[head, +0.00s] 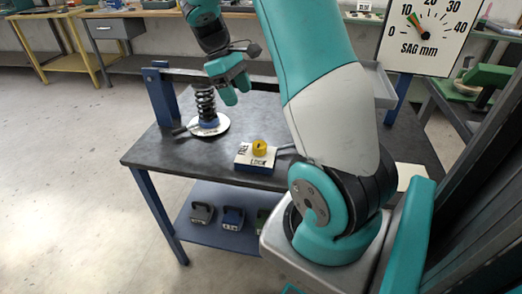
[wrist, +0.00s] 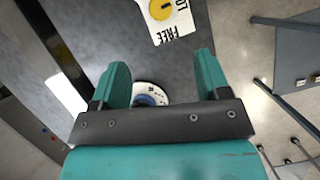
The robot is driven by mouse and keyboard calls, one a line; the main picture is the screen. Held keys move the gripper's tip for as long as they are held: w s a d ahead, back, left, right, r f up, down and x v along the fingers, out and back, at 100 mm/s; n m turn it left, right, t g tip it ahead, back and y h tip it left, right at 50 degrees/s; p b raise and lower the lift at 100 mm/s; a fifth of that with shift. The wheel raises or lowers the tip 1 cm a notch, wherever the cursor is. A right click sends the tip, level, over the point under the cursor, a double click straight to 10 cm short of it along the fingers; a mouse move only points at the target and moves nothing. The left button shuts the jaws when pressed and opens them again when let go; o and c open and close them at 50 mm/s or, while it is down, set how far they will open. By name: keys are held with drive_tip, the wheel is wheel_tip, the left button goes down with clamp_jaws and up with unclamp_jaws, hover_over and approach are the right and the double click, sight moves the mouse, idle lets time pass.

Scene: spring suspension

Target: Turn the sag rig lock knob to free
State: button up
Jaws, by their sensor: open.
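The yellow lock knob (head: 259,147) sits on a small blue block with a white top plate (head: 243,157) on the table. The plate carries dark lettering, and FREE (wrist: 175,35) reads clearly in the wrist view. The knob (wrist: 162,9) is cut by the top edge of the wrist view, and I cannot tell exactly which way it is set. My gripper (head: 236,91) is open and empty, its teal fingers (wrist: 162,65) spread apart. It hangs above the table near the spring, up and to the left of the knob in the head view, and touches no knob.
A black coil spring (head: 205,103) stands on a white round base, beside a blue post (head: 160,95) with a crossbar. A SAG mm dial (head: 427,35) stands at the back right. Several weights (head: 233,218) lie on the lower shelf. The dark tabletop (head: 165,152) is clear at front left.

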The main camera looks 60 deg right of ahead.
sight(260, 144)
drive_tip(key=b+x, duration=0.1)
drive_tip(key=x, duration=1.6)
drive_tip(key=c, duration=0.9)
